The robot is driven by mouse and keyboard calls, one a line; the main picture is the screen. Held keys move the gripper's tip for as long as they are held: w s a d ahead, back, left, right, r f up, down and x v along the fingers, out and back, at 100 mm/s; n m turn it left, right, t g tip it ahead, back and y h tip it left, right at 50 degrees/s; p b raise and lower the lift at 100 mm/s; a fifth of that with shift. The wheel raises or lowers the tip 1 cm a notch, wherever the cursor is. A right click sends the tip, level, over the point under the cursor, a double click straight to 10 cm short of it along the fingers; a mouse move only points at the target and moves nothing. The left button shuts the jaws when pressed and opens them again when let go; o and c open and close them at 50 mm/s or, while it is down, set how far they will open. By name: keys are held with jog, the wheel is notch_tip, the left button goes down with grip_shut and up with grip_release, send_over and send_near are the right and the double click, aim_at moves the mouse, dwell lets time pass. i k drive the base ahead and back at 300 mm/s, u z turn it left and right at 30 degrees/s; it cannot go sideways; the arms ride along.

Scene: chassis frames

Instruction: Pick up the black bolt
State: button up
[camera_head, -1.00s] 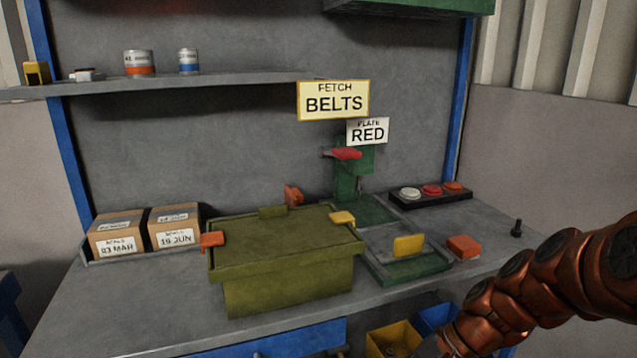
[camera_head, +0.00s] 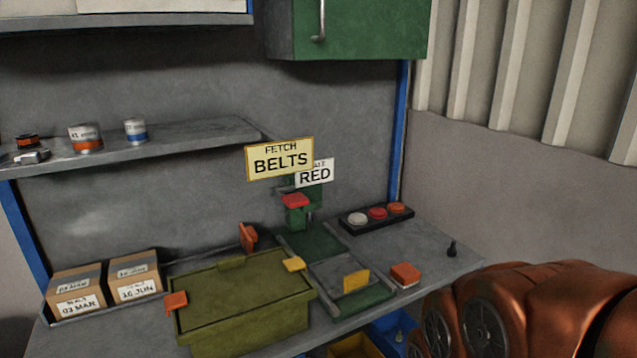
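The black bolt (camera_head: 452,248) stands upright on the bare right end of the grey workbench (camera_head: 425,262), close to its right edge. It is small and dark, with nothing touching it. My copper-coloured arm fills the lower right of the view, in front of the bench and to the right of the bolt. My gripper is outside the view, so its fingers cannot be seen.
An orange block (camera_head: 405,275) lies left of the bolt. A button box (camera_head: 380,217) sits behind it. A green tray (camera_head: 362,304) with a yellow piece (camera_head: 356,281) and an olive crate (camera_head: 243,338) stand further left. A green cabinet (camera_head: 375,30) hangs above.

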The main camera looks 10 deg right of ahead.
aim_at(452, 252)
jog(key=z, duration=0.9)
jog(key=k, duration=0.4)
jog(key=u, duration=0.65)
jog(key=i, duration=1.05)
jog(key=z, duration=0.15)
